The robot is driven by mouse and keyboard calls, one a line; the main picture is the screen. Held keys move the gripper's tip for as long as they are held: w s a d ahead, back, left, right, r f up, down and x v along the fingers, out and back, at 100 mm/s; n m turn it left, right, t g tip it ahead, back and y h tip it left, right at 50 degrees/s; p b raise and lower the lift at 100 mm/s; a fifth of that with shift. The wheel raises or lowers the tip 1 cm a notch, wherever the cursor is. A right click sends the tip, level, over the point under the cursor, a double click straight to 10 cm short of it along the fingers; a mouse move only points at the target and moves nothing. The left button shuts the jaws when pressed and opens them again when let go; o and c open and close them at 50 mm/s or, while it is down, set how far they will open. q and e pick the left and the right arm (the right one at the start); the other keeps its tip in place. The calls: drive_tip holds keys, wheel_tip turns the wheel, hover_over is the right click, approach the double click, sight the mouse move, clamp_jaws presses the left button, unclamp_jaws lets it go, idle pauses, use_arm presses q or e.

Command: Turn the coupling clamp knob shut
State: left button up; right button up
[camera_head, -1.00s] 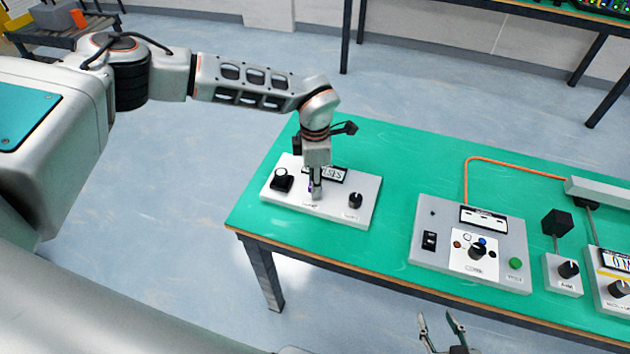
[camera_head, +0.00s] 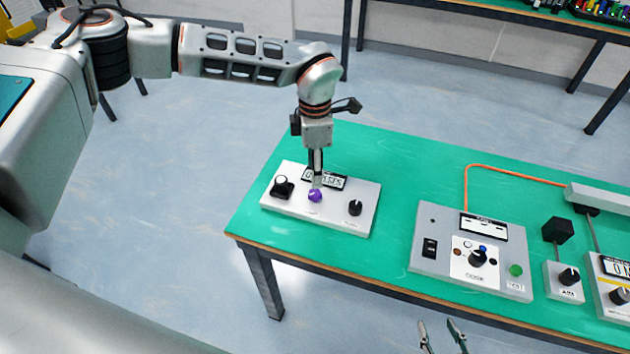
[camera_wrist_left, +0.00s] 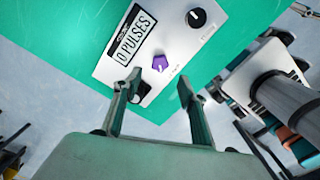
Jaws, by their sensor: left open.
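A white control box (camera_head: 335,222) stands on the green table. On it is a purple knob (camera_head: 315,196), with a black knob (camera_head: 355,208) to its right and another black knob (camera_head: 282,186) to its left. The small labels are too blurred to read, so I cannot tell which is the clamp knob. My left gripper (camera_head: 316,184) hangs just behind and above the purple knob. In the left wrist view its fingers (camera_wrist_left: 158,80) are open and empty, with the purple knob (camera_wrist_left: 160,62) beyond the tips, apart. My right gripper (camera_head: 441,336) is open at the bottom edge.
The box's display (camera_wrist_left: 131,37) reads 0 PULSES. A grey box (camera_head: 430,266) with a knob, switch and green button stands to the right. Further right are a small knob box (camera_head: 566,291) and a meter (camera_head: 618,292). An orange cable (camera_head: 505,164) runs behind. Green table between the boxes is clear.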

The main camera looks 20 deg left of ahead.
use_arm(q)
drive_tip(key=shift+r, duration=2.05)
